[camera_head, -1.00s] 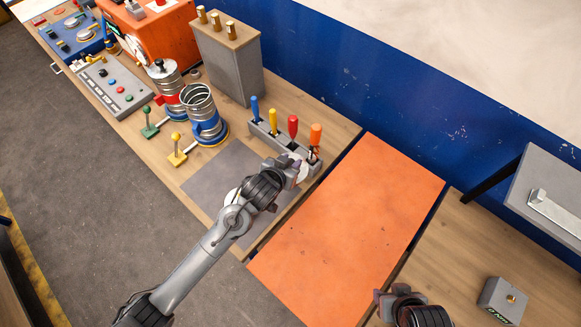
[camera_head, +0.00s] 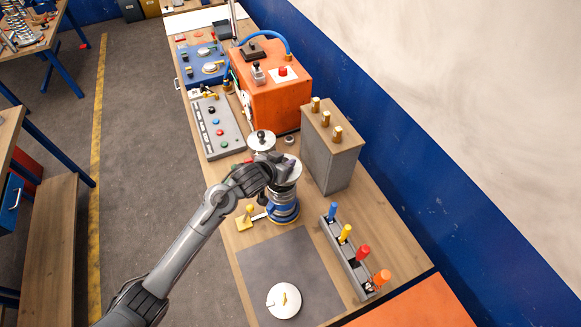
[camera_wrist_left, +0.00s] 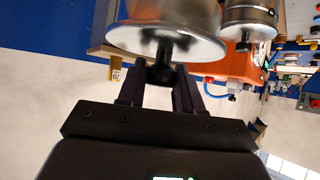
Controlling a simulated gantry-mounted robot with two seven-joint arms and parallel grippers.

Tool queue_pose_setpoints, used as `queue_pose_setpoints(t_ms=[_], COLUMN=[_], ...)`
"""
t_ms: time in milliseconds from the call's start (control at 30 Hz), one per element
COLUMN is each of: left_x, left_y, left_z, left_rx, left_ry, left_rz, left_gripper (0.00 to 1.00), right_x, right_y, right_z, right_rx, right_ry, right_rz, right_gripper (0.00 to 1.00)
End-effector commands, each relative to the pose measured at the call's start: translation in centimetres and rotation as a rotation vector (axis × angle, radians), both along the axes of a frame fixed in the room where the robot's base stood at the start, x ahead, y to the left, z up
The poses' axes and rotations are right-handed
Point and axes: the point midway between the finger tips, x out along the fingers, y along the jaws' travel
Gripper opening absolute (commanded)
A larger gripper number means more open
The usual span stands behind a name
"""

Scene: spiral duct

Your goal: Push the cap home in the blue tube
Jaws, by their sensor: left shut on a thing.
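The blue tube (camera_head: 284,208) is a ribbed silver spiral duct with a blue band low down, standing upright on the bench. The cap (camera_head: 291,172), a pale metal disc, is at the top of this tube, partly hidden by my left gripper (camera_head: 277,166). In the left wrist view the cap (camera_wrist_left: 185,48) lies across the tube's end, and my left gripper (camera_wrist_left: 158,80) is shut on its black knob (camera_wrist_left: 159,73). I cannot tell how deep the cap sits. My right gripper is not in view.
A capped second tube (camera_head: 262,142) stands just behind. A grey box with brass posts (camera_head: 332,150) stands to the right. A round white disc with a yellow handle (camera_head: 284,300) lies on the grey mat (camera_head: 270,262). A tool rack (camera_head: 345,258) and yellow-handled lever (camera_head: 245,218) are nearby.

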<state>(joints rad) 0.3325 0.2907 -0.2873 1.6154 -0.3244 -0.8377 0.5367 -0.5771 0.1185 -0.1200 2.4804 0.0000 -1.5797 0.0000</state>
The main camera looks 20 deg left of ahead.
Motion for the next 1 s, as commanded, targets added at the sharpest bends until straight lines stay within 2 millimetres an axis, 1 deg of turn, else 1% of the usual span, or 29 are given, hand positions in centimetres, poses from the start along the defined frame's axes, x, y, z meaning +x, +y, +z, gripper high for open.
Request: queue_pose_setpoints(t_ms=[33, 167, 667, 900, 933, 1000], left_x=[0.1, 0.3, 0.3, 0.3, 0.3, 0.3], left_y=[0.2, 0.5, 0.6, 0.7, 0.7, 0.7], left_z=[0.6, 0.9, 1.0, 1.2, 1.1, 0.2], left_rx=[-0.001, -0.003, -0.003, -0.003, -0.002, -0.002], left_ry=[-0.001, 0.001, 0.001, 0.002, 0.002, 0.002], left_rz=[0.002, 0.003, 0.004, -0.001, -0.002, -0.002], left_gripper=[0.00, 0.00, 0.00, 0.00, 0.00, 0.00], right_x=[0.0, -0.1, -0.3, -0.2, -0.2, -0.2], right_y=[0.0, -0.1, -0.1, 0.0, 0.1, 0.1], right_z=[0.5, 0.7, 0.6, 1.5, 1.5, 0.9], right_rx=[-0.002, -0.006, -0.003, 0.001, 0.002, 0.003], right_ry=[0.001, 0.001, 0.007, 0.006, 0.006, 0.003], right_rz=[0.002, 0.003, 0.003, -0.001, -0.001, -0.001], right_gripper=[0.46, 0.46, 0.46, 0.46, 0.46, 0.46])
